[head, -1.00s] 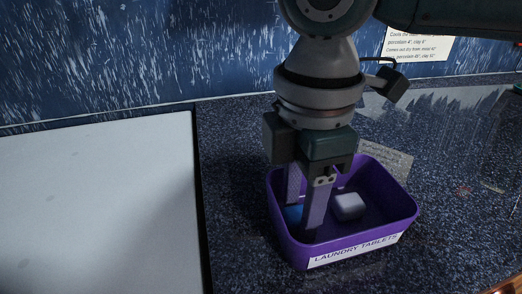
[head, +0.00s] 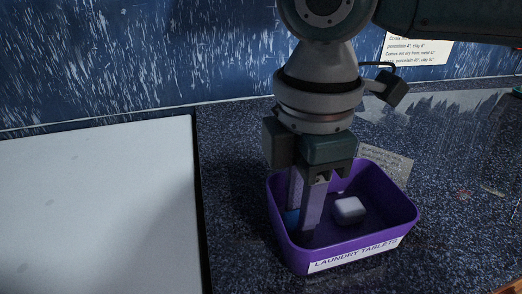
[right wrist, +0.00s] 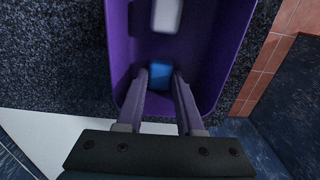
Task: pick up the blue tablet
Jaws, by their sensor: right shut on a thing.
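The blue tablet (head: 291,217) lies inside the purple bin (head: 363,247), at its left end, mostly hidden behind a finger in the head view. My right gripper (head: 301,226) reaches down into the bin and is shut on the tablet. In the right wrist view, the blue tablet (right wrist: 160,74) sits between the two fingertips (right wrist: 160,80). The bin (right wrist: 116,50) surrounds them there. My left gripper is in neither view.
A white tablet (head: 349,210) lies in the bin to the right of the fingers. The bin stands on a dark speckled counter (head: 236,200). A white surface (head: 95,205) is at the left. A paper note (head: 388,166) lies behind the bin.

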